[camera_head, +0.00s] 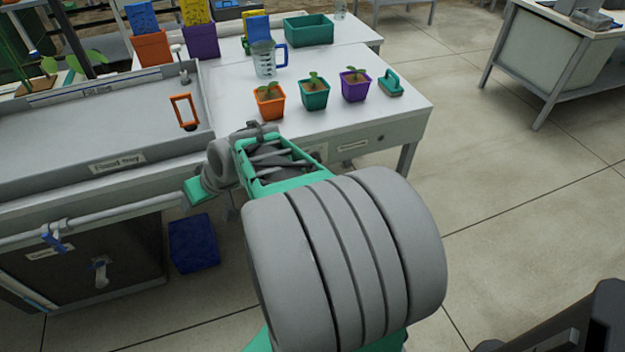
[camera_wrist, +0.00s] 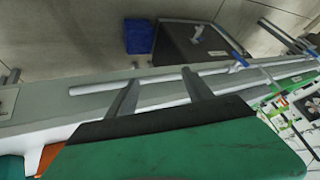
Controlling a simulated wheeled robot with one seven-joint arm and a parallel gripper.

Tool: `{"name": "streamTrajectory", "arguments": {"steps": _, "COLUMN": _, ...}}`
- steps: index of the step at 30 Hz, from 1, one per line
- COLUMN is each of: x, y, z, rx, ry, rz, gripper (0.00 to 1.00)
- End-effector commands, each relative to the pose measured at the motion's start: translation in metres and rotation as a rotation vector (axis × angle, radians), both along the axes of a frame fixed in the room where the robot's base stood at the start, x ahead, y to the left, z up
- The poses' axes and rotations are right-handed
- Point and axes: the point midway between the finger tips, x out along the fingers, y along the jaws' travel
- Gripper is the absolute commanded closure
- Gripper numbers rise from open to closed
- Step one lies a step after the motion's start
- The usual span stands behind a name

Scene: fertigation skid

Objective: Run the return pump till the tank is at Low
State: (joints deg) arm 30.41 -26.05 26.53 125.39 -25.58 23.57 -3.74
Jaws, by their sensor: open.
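The grey flood tray (camera_head: 117,163), with a "Flood tray" label, is at the left of the head view. Below it is a dark-fronted box (camera_head: 130,240), possibly the tank, with a small label and a pale handle; no level is readable. It also shows in the wrist view (camera_wrist: 188,50). A pale pipe with a blue valve handle (camera_head: 53,241) runs across the box's front. A small round knob (camera_head: 380,137) is on the bench front; I cannot tell if it is the pump switch. My gripper (camera_wrist: 158,92) is open and empty near the bench front; my arm mostly hides it in the head view.
Orange, teal and purple plant pots (camera_head: 314,96), a measuring jug (camera_head: 265,60) and a teal-handled tool (camera_head: 391,83) stand on the white bench. An orange frame-shaped handle (camera_head: 184,111) is at the tray. A blue bin (camera_head: 194,243) is on the floor.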

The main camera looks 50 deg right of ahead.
Motion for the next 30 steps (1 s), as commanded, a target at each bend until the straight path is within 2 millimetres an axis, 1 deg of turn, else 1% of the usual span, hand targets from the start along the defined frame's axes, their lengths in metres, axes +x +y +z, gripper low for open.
{"name": "streamTrajectory", "arguments": {"steps": 1, "x": 0.012, "y": -0.040, "z": -0.059, "rx": 0.053, "ry": -0.081, "rz": -0.082, "gripper": 0.40}}
{"name": "streamTrajectory", "arguments": {"steps": 2, "x": 0.019, "y": -0.061, "z": -0.073, "rx": 0.083, "ry": -0.144, "rz": -0.124, "gripper": 0.40}}
{"name": "streamTrajectory", "arguments": {"steps": 3, "x": 0.024, "y": -0.092, "z": -0.090, "rx": 0.118, "ry": -0.233, "rz": -0.189, "gripper": 0.40}}
{"name": "streamTrajectory", "arguments": {"steps": 5, "x": 0.022, "y": -0.143, "z": -0.114, "rx": 0.167, "ry": -0.376, "rz": -0.301, "gripper": 0.40}}
{"name": "streamTrajectory", "arguments": {"steps": 6, "x": 0.014, "y": -0.178, "z": -0.126, "rx": 0.192, "ry": -0.475, "rz": -0.384, "gripper": 0.40}}
{"name": "streamTrajectory", "arguments": {"steps": 8, "x": -0.007, "y": -0.228, "z": -0.141, "rx": 0.217, "ry": -0.620, "rz": -0.510, "gripper": 0.40}}
{"name": "streamTrajectory", "arguments": {"steps": 9, "x": -0.026, "y": -0.258, "z": -0.148, "rx": 0.226, "ry": -0.710, "rz": -0.589, "gripper": 0.40}}
{"name": "streamTrajectory", "arguments": {"steps": 11, "x": -0.055, "y": -0.294, "z": -0.155, "rx": 0.231, "ry": -0.826, "rz": -0.696, "gripper": 0.40}}
{"name": "streamTrajectory", "arguments": {"steps": 12, "x": -0.074, "y": -0.313, "z": -0.158, "rx": 0.229, "ry": -0.887, "rz": -0.754, "gripper": 0.40}}
{"name": "streamTrajectory", "arguments": {"steps": 15, "x": -0.105, "y": -0.339, "z": -0.158, "rx": 0.227, "ry": -0.987, "rz": -0.846, "gripper": 0.40}}
{"name": "streamTrajectory", "arguments": {"steps": 17, "x": -0.111, "y": -0.346, "z": -0.156, "rx": 0.223, "ry": -1.010, "rz": -0.867, "gripper": 0.40}}
{"name": "streamTrajectory", "arguments": {"steps": 20, "x": -0.102, "y": -0.352, "z": -0.153, "rx": 0.224, "ry": -1.017, "rz": -0.867, "gripper": 0.40}}
{"name": "streamTrajectory", "arguments": {"steps": 27, "x": -0.062, "y": -0.374, "z": -0.153, "rx": 0.225, "ry": -1.014, "rz": -0.864, "gripper": 0.40}}
{"name": "streamTrajectory", "arguments": {"steps": 30, "x": -0.051, "y": -0.381, "z": -0.154, "rx": 0.226, "ry": -1.012, "rz": -0.867, "gripper": 0.40}}
